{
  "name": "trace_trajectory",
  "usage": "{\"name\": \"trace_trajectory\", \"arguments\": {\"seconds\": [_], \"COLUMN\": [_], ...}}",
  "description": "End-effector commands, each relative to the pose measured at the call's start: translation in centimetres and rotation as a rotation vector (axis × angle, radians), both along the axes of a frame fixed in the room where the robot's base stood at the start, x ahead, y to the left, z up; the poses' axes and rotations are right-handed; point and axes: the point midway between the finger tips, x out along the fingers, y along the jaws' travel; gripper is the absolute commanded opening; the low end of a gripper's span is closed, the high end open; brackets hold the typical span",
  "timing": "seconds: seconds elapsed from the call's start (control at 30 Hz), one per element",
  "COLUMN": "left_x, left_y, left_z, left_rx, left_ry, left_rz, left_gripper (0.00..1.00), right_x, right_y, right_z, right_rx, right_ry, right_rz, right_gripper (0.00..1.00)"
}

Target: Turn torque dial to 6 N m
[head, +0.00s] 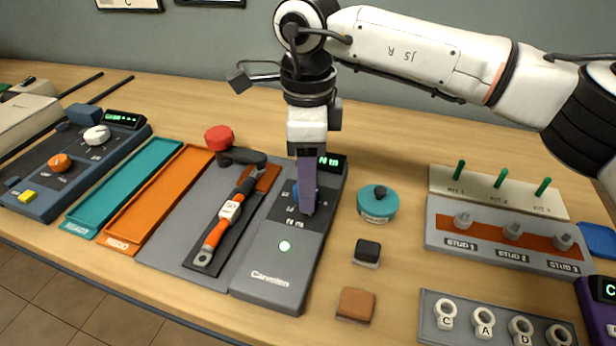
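The torque unit (268,262) is a dark grey box marked "Carveten" with a lit green-white button. Its blue dial (296,192) is mostly hidden behind my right gripper (306,205). The gripper points straight down, its purple finger in front of the dial, overlapping it in the picture. I see the fingers edge-on, so their gap and whether they touch the dial cannot be told. The unit's display (331,162) shows "N m" in green; the number is covered by the gripper. My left gripper is not in view.
A torque wrench (228,211) lies on the grey mat left of the unit. A red-capped tool (218,138) is behind it. A teal round container (378,203) and two small blocks (367,252) are close on the right. Stud block (500,258) is farther right.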

Motion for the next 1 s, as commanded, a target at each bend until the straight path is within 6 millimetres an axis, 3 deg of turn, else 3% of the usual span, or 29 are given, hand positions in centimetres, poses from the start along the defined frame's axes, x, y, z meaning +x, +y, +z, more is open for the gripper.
{"name": "trace_trajectory", "arguments": {"seconds": [0.27,0.7,1.0], "left_x": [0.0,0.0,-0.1], "left_y": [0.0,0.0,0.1], "left_z": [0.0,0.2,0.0], "left_rx": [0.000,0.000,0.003], "left_ry": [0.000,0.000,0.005], "left_rz": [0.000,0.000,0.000], "left_gripper": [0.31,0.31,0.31], "right_x": [0.0,0.0,0.0], "right_y": [0.0,0.0,0.0], "right_z": [0.5,8.3,10.3], "right_rx": [-0.001,0.000,-0.001], "right_ry": [0.000,-0.001,0.001], "right_rz": [-0.001,-0.001,0.000], "right_gripper": [0.50,0.50,0.50]}}
